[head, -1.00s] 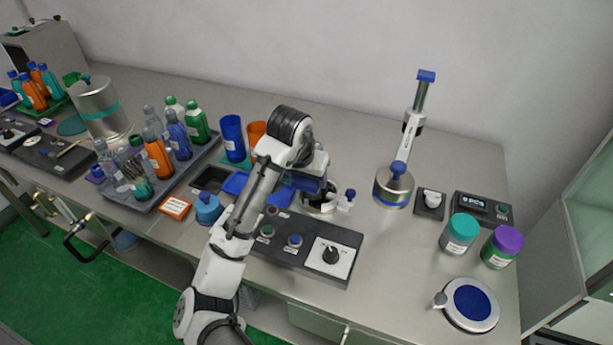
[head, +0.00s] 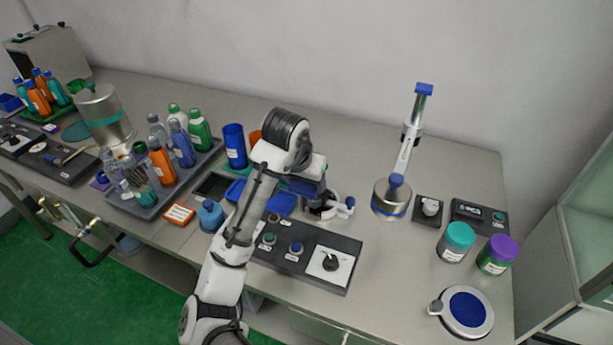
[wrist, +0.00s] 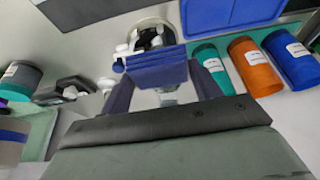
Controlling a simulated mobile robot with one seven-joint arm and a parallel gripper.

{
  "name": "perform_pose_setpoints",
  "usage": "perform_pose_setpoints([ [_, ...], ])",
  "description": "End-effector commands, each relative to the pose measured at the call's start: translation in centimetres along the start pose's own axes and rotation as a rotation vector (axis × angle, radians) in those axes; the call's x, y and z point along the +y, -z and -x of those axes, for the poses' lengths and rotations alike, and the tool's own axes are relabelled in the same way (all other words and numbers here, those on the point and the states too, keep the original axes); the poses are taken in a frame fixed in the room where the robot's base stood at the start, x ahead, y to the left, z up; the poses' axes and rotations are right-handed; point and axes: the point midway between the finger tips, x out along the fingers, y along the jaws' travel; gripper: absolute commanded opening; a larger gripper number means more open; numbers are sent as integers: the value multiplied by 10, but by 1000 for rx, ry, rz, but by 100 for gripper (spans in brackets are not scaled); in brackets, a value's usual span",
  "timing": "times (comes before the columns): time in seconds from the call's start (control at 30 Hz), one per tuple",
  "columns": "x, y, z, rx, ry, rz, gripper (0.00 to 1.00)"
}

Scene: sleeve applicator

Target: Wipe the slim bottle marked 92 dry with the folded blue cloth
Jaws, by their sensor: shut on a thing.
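My gripper (wrist: 160,78) is shut on a folded dark blue cloth (wrist: 152,60), which lies across the fingertips as stacked layers in the wrist view. The cloth is just in front of a round white clamp fixture (wrist: 160,30). In the head view my gripper (head: 312,190) is low over the bench beside this fixture (head: 326,206), and the wrist hides much of it. I cannot read a 92 on any bottle. Several bottles stand in a grey tray (head: 146,208) at left; whether the slim bottle is there or in the fixture cannot be told.
A dark control panel (head: 325,288) with a dial lies in front of the fixture. A flat blue tray (head: 281,205) is left of my gripper, with a blue cup (head: 234,147) behind. A tall steel applicator (head: 391,200) and two jars (head: 457,242) stand right.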

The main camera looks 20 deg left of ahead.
Motion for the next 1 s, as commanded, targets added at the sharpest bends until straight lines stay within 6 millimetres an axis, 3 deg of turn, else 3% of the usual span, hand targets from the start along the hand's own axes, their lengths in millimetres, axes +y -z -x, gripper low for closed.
perform_pose_setpoints([
  [0.43, 0, -16, 33, 0, 0, 1, 41],
  [1.0, 0, -19, 35, 0, 0, 0, 41],
])
